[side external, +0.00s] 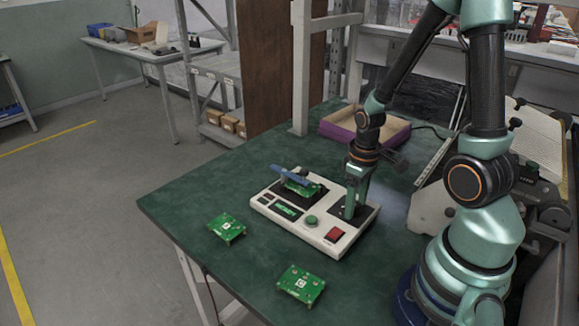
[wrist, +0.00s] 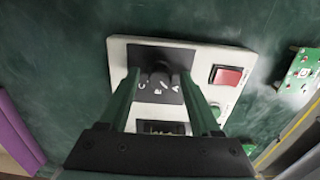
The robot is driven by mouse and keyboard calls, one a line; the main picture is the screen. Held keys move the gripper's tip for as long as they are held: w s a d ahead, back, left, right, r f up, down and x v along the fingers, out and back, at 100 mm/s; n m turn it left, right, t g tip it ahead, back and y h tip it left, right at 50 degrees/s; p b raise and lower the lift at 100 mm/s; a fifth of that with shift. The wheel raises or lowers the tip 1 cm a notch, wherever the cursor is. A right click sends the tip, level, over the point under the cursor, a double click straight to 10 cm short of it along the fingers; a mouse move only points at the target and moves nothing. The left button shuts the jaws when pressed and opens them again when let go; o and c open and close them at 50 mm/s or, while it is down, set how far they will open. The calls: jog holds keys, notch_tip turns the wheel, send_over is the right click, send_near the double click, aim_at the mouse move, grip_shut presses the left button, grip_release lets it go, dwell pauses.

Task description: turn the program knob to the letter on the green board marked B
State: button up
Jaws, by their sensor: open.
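A white test box (side external: 328,242) lies on the green table. In the wrist view, its dark program knob (wrist: 160,77) sits on a black panel (wrist: 143,54) with small white letters that are hard to read. My gripper (side external: 351,214) points down over this panel. In the wrist view, my gripper (wrist: 160,74) has its two green fingers apart, one on each side of the knob; contact cannot be told. A green board (side external: 301,190) sits on the box under a blue clamp (side external: 288,174). Its marking is not readable.
Loose green boards lie left (side external: 227,228) and in front (side external: 301,284) of the box. The box carries a red switch (side external: 334,235) and green button (side external: 311,221). A purple-edged tray (side external: 338,133) stands behind. The table's left corner is clear.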

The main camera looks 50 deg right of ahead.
jog(key=shift+c, duration=0.3)
grip_shut()
jog(key=shift+m, duration=0.4)
jog(key=m, duration=0.3)
jog(key=shift+m, duration=0.3)
jog(key=m, duration=0.4)
jog(key=shift+m, duration=0.3)
jog(key=shift+o, duration=0.3)
grip_release()
